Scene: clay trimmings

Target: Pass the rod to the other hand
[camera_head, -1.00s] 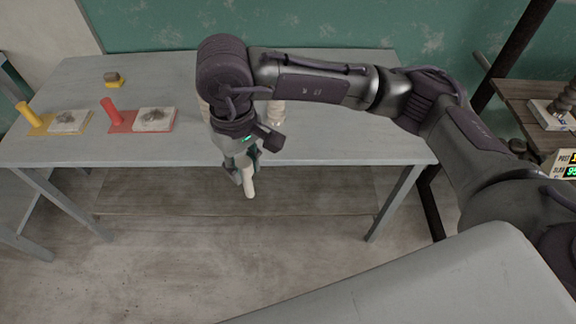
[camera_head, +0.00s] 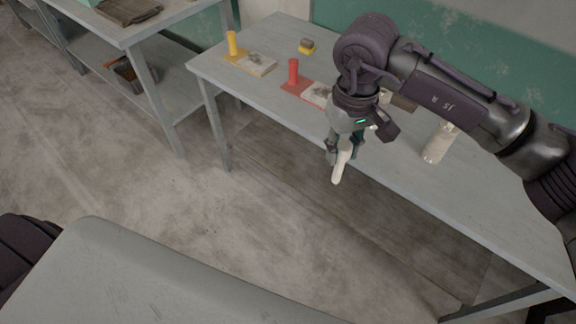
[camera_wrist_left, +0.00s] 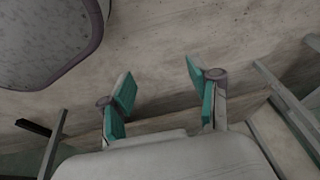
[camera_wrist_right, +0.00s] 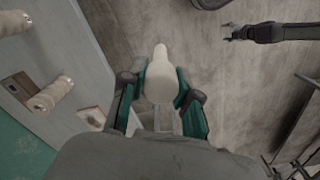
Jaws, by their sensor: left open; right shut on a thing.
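The rod (camera_head: 340,168) is off-white with a rounded, narrower end. My right gripper (camera_head: 341,150) is shut on it and holds it just past the front edge of the table, its free end tilted down. In the right wrist view the rod (camera_wrist_right: 160,72) sits between the teal fingers of the right gripper (camera_wrist_right: 160,90). The part inside the fingers is hidden. My left gripper (camera_wrist_left: 161,95) is open and empty in the left wrist view, with its teal pads wide apart. Its fingers are not in the head view.
The grey table (camera_head: 450,190) holds a yellow stand (camera_head: 236,54), a red stand (camera_head: 295,82), grey-white slabs, a yellow-and-brown block (camera_head: 306,46) and a pale ribbed cylinder (camera_head: 438,143). A shelved bench (camera_head: 150,40) stands at left. The floor (camera_head: 130,180) in front is clear.

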